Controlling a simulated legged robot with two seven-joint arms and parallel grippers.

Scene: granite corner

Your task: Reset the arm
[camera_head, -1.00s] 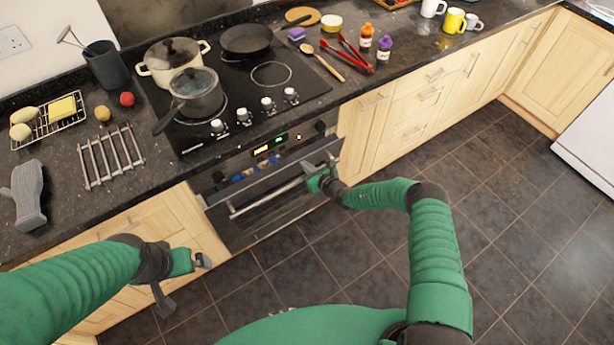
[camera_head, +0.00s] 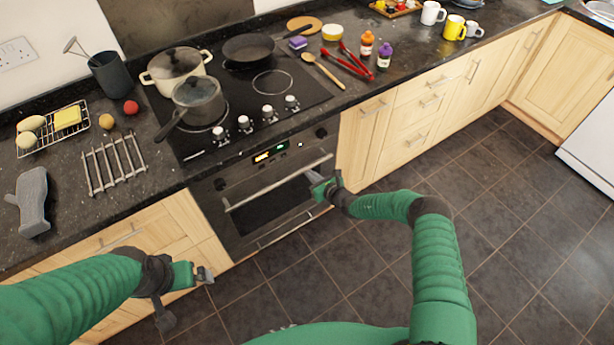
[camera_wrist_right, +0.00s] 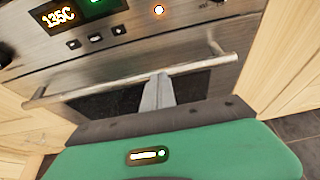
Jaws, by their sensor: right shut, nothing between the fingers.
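My right gripper (camera_head: 314,181) is in front of the right end of the oven handle (camera_head: 276,182). Its fingers are together with nothing between them. In the right wrist view the closed fingers (camera_wrist_right: 157,92) point at the oven, just below the handle bar (camera_wrist_right: 130,76); I cannot tell whether they touch it. The oven door (camera_head: 266,209) is shut. My left gripper (camera_head: 205,275) hangs at the lower left, in front of the wooden cabinet, apart from everything; its finger opening is too small to tell.
The hob (camera_head: 244,93) holds a cream pot (camera_head: 172,68), a grey saucepan (camera_head: 197,100) and a black frying pan (camera_head: 251,47). A metal rack (camera_head: 113,163) and a grey oven mitt (camera_head: 33,202) lie on the left counter. The tiled floor (camera_head: 500,215) at right is clear.

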